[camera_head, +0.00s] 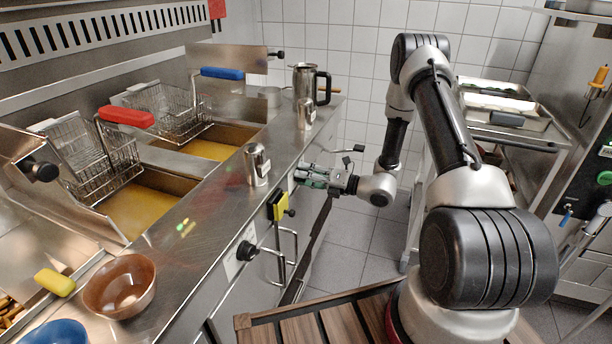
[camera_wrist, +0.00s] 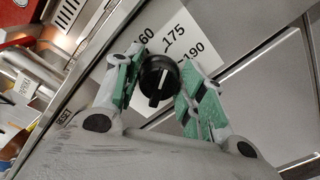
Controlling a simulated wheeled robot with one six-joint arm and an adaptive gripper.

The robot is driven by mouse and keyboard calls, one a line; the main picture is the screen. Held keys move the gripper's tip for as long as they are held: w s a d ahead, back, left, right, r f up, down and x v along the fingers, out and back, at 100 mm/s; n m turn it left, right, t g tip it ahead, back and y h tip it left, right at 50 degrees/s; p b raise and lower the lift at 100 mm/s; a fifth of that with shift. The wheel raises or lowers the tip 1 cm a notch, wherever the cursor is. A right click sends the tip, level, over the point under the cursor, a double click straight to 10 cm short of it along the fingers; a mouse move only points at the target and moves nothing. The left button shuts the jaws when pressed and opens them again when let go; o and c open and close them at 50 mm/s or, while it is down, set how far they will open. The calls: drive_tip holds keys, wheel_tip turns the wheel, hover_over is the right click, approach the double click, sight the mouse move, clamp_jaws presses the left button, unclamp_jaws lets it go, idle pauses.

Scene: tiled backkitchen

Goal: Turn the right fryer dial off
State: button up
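The right fryer dial (camera_wrist: 158,80) is a round black knob with a white pointer line, on a white scale plate (camera_wrist: 176,36) marked 160, 175 and 190. In the wrist view the pointer line runs from the knob's middle toward its lower left edge. My gripper (camera_wrist: 164,58) is open, with one green-padded finger on each side of the knob; I cannot tell whether either finger touches it. In the head view my gripper (camera_head: 306,174) is at the fryer's front panel and hides most of this dial. The left fryer dial (camera_head: 247,251) is black and stands nearer, clear of my gripper.
Metal handles (camera_head: 290,243) stick out below. Steel shakers (camera_head: 257,164), a jug (camera_head: 306,82) and a brown bowl (camera_head: 119,286) stand on the counter. A trolley with trays (camera_head: 515,118) is at right.

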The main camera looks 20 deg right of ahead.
drive_tip(key=c, duration=0.3)
drive_tip(key=shift+n, duration=0.4)
drive_tip(key=n, duration=0.4)
drive_tip(key=shift+n, duration=0.3)
drive_tip(key=n, duration=0.6)
drive_tip(key=shift+s+a+r, duration=0.1)
drive_tip(key=shift+s, duration=0.05)
drive_tip(key=n, duration=0.6)
drive_tip(key=shift+s+n, duration=0.1)
drive_tip(key=shift+n, duration=0.2)
drive_tip(key=n, duration=0.5)
drive_tip(key=shift+s+a+n, duration=0.1)
drive_tip(key=shift+n, duration=0.3)
